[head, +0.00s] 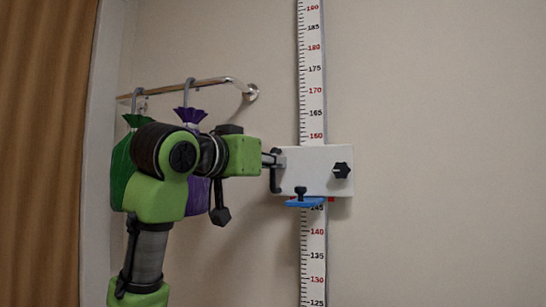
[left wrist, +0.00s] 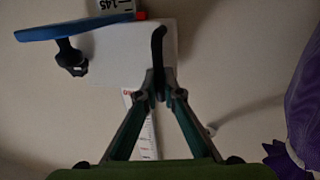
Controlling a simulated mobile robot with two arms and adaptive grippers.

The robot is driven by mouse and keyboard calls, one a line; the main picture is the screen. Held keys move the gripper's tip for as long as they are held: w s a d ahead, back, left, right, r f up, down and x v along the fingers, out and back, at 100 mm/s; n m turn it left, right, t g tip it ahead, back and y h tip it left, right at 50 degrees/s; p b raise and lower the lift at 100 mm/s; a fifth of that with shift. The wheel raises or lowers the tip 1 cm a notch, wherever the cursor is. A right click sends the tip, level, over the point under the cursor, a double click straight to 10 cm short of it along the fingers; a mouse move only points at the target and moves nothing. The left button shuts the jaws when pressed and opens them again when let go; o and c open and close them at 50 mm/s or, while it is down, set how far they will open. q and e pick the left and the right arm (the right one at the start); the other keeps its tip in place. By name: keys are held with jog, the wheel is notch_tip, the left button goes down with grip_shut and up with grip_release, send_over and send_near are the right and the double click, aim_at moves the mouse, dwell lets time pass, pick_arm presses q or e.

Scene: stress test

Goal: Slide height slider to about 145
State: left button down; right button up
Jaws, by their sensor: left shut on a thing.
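The height slider (head: 315,158) is a white block on the vertical wall ruler (head: 313,255). It has a black knob (head: 342,170), a blue plate (head: 308,202) at its bottom and a black handle (head: 274,180) on its left side. A small red marker (head: 331,199) at its lower edge sits just above the printed 145. My left gripper (head: 274,160) is at the handle. In the left wrist view my left gripper (left wrist: 158,84) is shut on the black handle (left wrist: 158,45); the 145 label (left wrist: 105,5) shows near the red marker (left wrist: 140,15). My right gripper is not in view.
A metal rail (head: 210,82) on the wall at left holds a green bag (head: 121,170) and a purple bag (head: 198,197), partly behind my left arm. A brown curtain (head: 45,150) hangs at far left. The wall right of the ruler is clear.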

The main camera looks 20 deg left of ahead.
pick_arm(q)
jog(key=shift+f, duration=0.7)
jog(key=c, duration=2.2)
grip_release()
jog(key=shift+s, duration=0.1)
jog(key=v, duration=1.1)
jog(key=shift+s+a, duration=0.2)
jog(key=shift+s, duration=0.2)
